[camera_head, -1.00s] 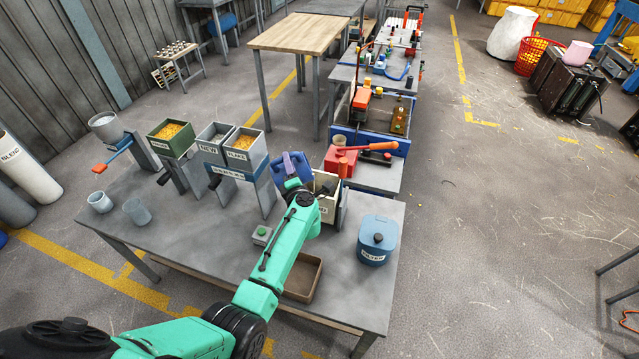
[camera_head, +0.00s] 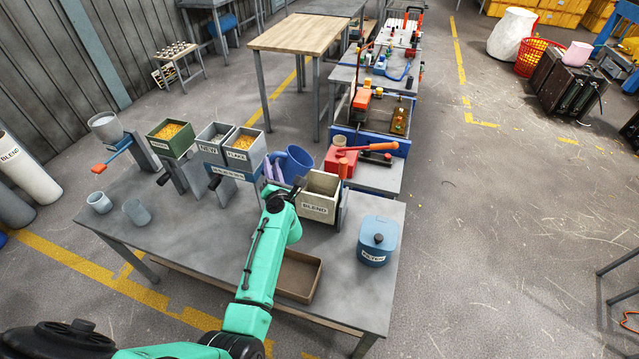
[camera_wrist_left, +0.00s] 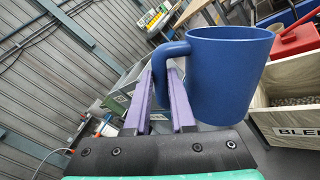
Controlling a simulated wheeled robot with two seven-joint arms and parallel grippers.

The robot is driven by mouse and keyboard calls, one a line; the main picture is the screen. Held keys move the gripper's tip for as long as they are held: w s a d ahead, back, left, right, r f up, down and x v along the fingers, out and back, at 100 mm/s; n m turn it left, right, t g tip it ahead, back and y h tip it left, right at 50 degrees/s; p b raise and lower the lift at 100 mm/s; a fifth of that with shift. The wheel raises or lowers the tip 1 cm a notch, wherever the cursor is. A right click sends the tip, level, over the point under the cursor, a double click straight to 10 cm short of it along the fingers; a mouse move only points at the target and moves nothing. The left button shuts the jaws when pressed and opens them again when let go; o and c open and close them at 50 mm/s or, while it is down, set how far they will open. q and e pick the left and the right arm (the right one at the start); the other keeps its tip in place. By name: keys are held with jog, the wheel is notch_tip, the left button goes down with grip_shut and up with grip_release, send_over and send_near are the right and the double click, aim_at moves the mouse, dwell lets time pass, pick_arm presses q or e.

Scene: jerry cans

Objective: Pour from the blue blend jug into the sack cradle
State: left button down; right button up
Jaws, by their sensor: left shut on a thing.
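The blue jug (camera_head: 297,165) is held up off the table, left of the box labelled BLEND and close to its rim. Its mouth shows in the head view, but its contents cannot be made out. My left gripper (camera_head: 268,171) is shut on the jug's handle; in the left wrist view its purple fingers (camera_wrist_left: 161,90) lie either side of the handle, with the jug (camera_wrist_left: 228,75) to the right. The open BLEND box (camera_head: 317,207) has grey grains inside in the left wrist view (camera_wrist_left: 296,120). I cannot tell whether it is the sack cradle. My right gripper is not in view.
Grey and green hoppers (camera_head: 227,150) stand left of the jug. A blue lidded can (camera_head: 377,240) stands right. A brown tray (camera_head: 300,277) lies in front of the box. Two grey cups (camera_head: 137,212) stand left. A red can (camera_head: 338,163) sits behind the box.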

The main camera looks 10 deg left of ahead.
pick_arm(q)
jog(key=n, duration=0.1)
jog(key=n+b, duration=0.1)
jog(key=n, duration=0.1)
jog(key=n+b, duration=0.1)
jog(key=n, duration=0.1)
jog(key=shift+a+f, duration=0.2)
jog(key=shift+f, duration=0.15)
dwell(0.4)
